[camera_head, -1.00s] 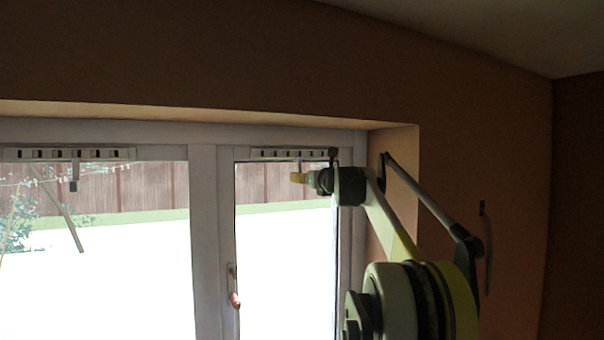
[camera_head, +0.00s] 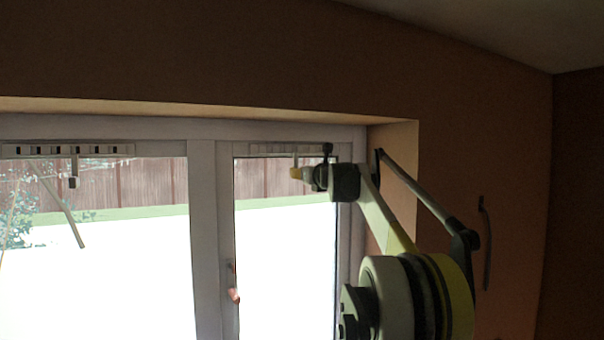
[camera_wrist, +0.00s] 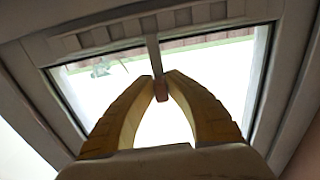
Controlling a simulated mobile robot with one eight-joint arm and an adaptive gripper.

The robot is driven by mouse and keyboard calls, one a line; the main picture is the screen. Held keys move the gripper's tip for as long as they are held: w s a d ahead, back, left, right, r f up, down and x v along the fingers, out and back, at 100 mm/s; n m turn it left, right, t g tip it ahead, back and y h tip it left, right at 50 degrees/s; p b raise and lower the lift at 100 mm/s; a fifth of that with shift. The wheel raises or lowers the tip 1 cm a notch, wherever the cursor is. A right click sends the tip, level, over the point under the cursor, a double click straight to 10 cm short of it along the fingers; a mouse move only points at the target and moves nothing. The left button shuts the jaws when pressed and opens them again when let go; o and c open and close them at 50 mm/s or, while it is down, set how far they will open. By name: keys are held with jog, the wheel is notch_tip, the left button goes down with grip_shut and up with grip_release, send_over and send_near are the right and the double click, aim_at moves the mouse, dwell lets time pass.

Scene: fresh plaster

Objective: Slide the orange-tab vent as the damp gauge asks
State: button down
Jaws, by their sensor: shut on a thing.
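The right-hand vent (camera_head: 272,150) is a pale strip along the top of the right window pane. Its slots look pale and covered in the head view. In the wrist view, the vent (camera_wrist: 143,27) runs across the top, with a stem hanging from it. My gripper (camera_wrist: 161,86) is shut on this tab. In the head view, my gripper (camera_head: 296,173) is just below the vent and hides the tab. I cannot make out a damp gauge in either view.
A second vent (camera_head: 105,150) with dark slots tops the left pane; a dark tab (camera_head: 74,182) hangs from it. A window handle (camera_head: 233,285) is on the frame below. The side of the window recess (camera_head: 400,150) is close right of my wrist. A dark curved thing (camera_head: 487,245) is on the right wall.

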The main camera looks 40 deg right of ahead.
jog(key=shift+a, duration=0.1)
jog(key=c, duration=1.4)
grip_release()
jog(key=shift+w, duration=0.1)
jog(key=shift+a, duration=0.2)
jog(key=shift+s+d, duration=0.15)
jog(key=shift+s, duration=0.15)
jog(key=v, duration=1.1)
jog(key=shift+s+a, duration=0.15)
jog(key=shift+a, duration=0.05)
